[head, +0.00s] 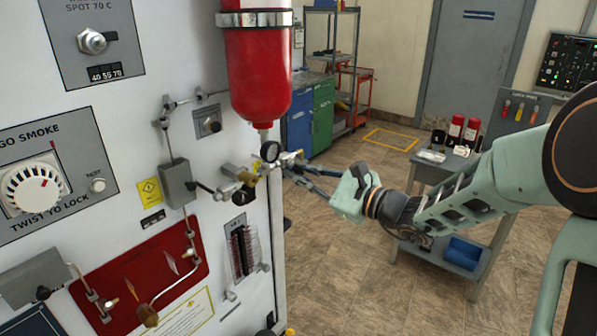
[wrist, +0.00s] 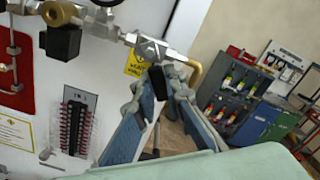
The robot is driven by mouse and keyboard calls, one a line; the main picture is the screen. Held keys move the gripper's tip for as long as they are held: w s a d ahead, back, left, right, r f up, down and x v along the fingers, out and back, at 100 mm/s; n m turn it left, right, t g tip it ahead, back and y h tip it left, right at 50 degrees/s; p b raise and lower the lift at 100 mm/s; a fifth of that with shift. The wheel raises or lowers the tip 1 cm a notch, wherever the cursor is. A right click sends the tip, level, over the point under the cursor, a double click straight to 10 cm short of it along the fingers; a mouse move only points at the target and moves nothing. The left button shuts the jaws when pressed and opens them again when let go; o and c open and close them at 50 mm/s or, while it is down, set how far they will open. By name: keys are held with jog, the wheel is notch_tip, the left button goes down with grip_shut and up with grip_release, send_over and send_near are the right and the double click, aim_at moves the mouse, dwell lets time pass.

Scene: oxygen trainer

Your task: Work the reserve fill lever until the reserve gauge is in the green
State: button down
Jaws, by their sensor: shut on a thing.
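The gripped part is mostly hidden by the fingertips.
Brass and black fittings (wrist: 62,14) stick out from the panel left of the fingers. A red plate (head: 150,275) with piping lies lower left. A grey cart (head: 480,270) stands on the right under my arm. The floor between panel and cart is open.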

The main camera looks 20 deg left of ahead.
jog(key=shift+s+m, duration=0.1)
jog(key=shift+m, duration=0.2)
jog(key=m, duration=0.1)
jog(key=m+p, duration=0.1)
jog(key=shift+s+a+f+m, duration=0.15)
jog(key=shift+s+m, duration=0.15)
jog(key=shift+s, duration=0.1)
jog(key=shift+s+a+f+m+p, duration=0.15)
jog(key=shift+m+p, duration=0.15)
jog(key=shift+m, duration=0.35)
jog(key=shift+s+r+m+p, duration=0.1)
jog(key=shift+s+m+p, duration=0.15)
jog(key=shift+m, duration=0.35)
jog(key=shift+s+a+f+m+p, duration=0.1)
jog(key=shift+m+p, duration=0.25)
jog(key=shift+m, duration=0.3)
jog(key=c, duration=2)
grip_release()
jog(key=shift+s, duration=0.1)
jog(key=shift+o, duration=0.2)
jog(key=v, duration=1.2)
